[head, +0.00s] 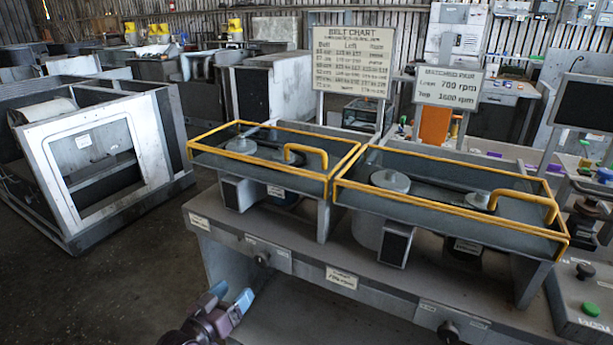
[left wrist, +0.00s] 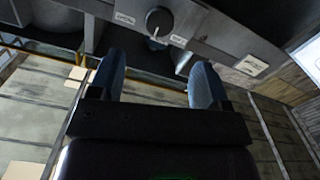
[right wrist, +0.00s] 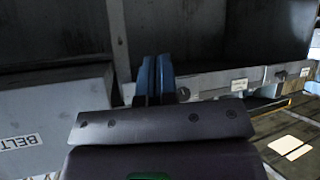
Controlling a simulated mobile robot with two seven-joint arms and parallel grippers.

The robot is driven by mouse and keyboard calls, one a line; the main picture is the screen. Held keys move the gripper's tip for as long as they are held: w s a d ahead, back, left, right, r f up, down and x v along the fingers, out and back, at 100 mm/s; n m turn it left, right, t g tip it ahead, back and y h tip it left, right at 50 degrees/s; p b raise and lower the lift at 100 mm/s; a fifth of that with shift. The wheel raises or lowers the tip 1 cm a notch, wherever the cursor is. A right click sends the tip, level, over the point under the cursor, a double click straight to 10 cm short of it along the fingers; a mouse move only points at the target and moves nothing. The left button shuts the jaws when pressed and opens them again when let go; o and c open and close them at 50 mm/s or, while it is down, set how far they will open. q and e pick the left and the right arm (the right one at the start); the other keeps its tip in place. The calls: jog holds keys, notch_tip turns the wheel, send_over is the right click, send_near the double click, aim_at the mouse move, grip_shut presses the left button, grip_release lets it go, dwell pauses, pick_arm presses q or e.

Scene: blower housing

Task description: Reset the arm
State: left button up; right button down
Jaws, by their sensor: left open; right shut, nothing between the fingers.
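My left gripper (head: 232,303) is at the bottom of the head view, in front of the grey bench (head: 300,262). It is open and empty. Its two blue fingers (left wrist: 165,85) show apart in the left wrist view, with a dark round knob (left wrist: 159,21) on the bench front beyond them. That view appears turned over. My right gripper (right wrist: 155,78) shows only in the right wrist view. Its blue fingers are together with nothing between them, in front of grey panels. The right arm is not in the head view.
Two yellow-railed guards (head: 262,176) with pulleys stand on the bench. Knobs (head: 263,258) stick out from its front. A belt chart sign (head: 352,62) and an rpm sign (head: 448,87) stand behind. A grey box marked BELT (right wrist: 60,125) is left of my right gripper. Open floor (head: 110,290) lies left.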

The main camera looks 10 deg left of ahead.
pick_arm(q)
jog(key=s+a+f+g+y, duration=0.1)
jog(key=s+f+g+y, duration=0.1)
jog(key=s, duration=0.7)
jog(key=s+a+f+g+y, duration=0.1)
jog(key=s+f+g+y, duration=0.1)
jog(key=s+f, duration=0.3)
jog(key=s+a+f+g+y, duration=0.1)
jog(key=s+f+y, duration=0.1)
jog(key=s, duration=1.1)
jog(key=shift+s+a+f+g, duration=0.3)
jog(key=shift+f+g, duration=0.1)
jog(key=shift+f, duration=0.35)
pick_arm(e)
jog(key=shift+s+a+f, duration=0.1)
jog(key=shift+s+a, duration=0.05)
pick_arm(q)
jog(key=shift+d, duration=0.1)
pick_arm(e)
jog(key=shift+s+f, duration=0.1)
jog(key=shift+s, duration=0.1)
jog(key=shift+w, duration=0.3)
